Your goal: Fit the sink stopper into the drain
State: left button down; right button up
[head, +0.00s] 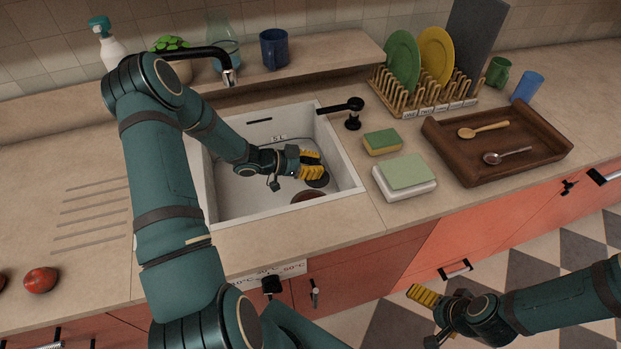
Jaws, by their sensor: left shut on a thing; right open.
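My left gripper (317,167) reaches down inside the white sink (348,176), towards its right side. Its yellow fingers are shut on a dark round piece, which looks like the sink stopper (318,182), just below the fingertips. The fingers hide part of it, and I cannot tell whether it touches the sink floor. A round grey-black spot on the sink floor, left of the gripper, may be the drain (246,172). My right gripper (425,317) is open and empty, low in front of the cabinets.
A reddish-brown round thing (307,197) shows partly behind the sink's front rim. A sponge (382,142), a green-topped white block (405,178) and a wooden tray (450,165) lie to the right. The left counter is mostly clear.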

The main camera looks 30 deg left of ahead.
aim_at(310, 185)
pick_arm(q)
jog(key=f, duration=0.1)
jog(key=s+f, duration=0.1)
jog(key=f, duration=0.1)
jog(key=shift+s+a+f+b, duration=0.2)
jog(key=shift+a+f+b, duration=0.05)
jog(key=shift+f+b, duration=0.05)
jog(key=shift+s+f+m+h, duration=0.2)
jog(key=shift+f+m+h, duration=0.05)
jog(key=shift+m+h, duration=0.05)
pick_arm(e)
jog(key=shift+f, duration=0.7)
pick_arm(q)
jog(key=shift+s+a, duration=0.1)
jog(key=shift+a, duration=0.05)
jog(key=shift+f+b, duration=1.3)
jog(key=shift+f, duration=0.3)
jog(key=shift+f+b, duration=0.95)
jog(key=shift+f, duration=0.35)
pick_arm(e)
jog(key=shift+s+a+f, duration=0.1)
jog(key=shift+s+f, duration=0.1)
jog(key=shift+f, duration=0.55)
jog(key=shift+s+d+f, duration=0.1)
jog(key=shift+s+f, duration=0.05)
jog(key=shift+f, duration=0.6)
jog(key=shift+s+a+f, duration=0.1)
jog(key=shift+s+f, duration=0.1)
jog(key=shift+f, duration=0.55)
jog(key=shift+f, duration=0.1)
